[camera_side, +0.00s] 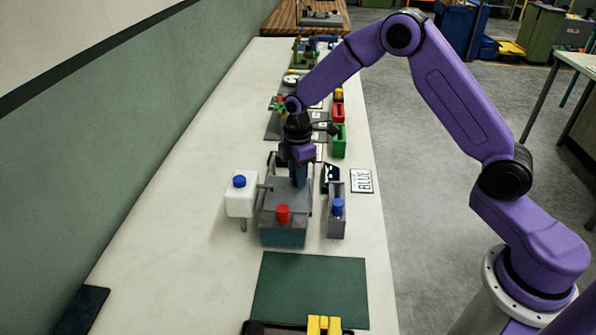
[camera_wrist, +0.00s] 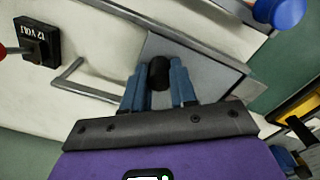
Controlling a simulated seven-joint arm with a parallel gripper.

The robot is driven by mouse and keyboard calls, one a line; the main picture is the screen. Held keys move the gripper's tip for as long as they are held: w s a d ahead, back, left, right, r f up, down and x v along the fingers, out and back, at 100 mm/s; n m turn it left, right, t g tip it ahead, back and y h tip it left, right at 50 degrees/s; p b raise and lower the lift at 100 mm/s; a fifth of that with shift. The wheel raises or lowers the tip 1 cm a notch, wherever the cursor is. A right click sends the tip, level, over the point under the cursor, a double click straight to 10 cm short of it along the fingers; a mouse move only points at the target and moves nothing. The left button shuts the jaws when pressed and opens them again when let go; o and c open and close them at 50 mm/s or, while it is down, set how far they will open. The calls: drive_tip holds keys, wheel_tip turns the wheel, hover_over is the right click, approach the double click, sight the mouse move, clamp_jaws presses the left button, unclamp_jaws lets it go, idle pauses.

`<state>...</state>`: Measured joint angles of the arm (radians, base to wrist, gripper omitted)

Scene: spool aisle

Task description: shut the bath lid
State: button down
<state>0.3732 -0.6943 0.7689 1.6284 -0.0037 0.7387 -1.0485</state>
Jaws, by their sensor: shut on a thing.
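The bath (camera_side: 283,238) is a grey box with a teal lower front, standing on the white bench. A grey plate that looks like its lid (camera_wrist: 205,72) shows in the wrist view, with a black knob (camera_wrist: 159,72) on it. My gripper (camera_side: 299,182) is over the back of the bath in the side view. In the wrist view my gripper (camera_wrist: 160,90) has its blue fingers shut on the black knob, one on each side. My gripper and wrist hide part of the bath's top in the side view, so I cannot tell the lid's angle.
A white tank (camera_side: 240,196) with a blue cap stands close left of the bath. A grey holder (camera_side: 337,225) with a blue-capped thing stands close right.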

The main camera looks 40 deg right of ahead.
drive_tip(key=c, duration=0.9)
unclamp_jaws()
drive_tip(key=shift+s+a, duration=0.2)
drive_tip(key=shift+a, duration=0.15)
drive_tip(key=shift+d, duration=0.1)
wheel_tip(320, 180, up, 18)
drive_tip(key=shift+f, duration=0.25)
drive_tip(key=s+a, duration=0.3)
drive_tip(key=s, duration=0.6)
drive_tip(key=s+d+f+m, duration=0.1)
drive_tip(key=s+d, duration=0.1)
drive_tip(key=s, duration=0.7)
drive_tip(key=s+d+f+m, duration=0.1)
drive_tip(key=s+d, duration=0.1)
drive_tip(key=s, duration=0.7)
drive_tip(key=s+d+f+m, duration=0.1)
drive_tip(key=s+d, duration=0.1)
drive_tip(key=s, duration=0.7)
drive_tip(key=shift+d+f, duration=0.3)
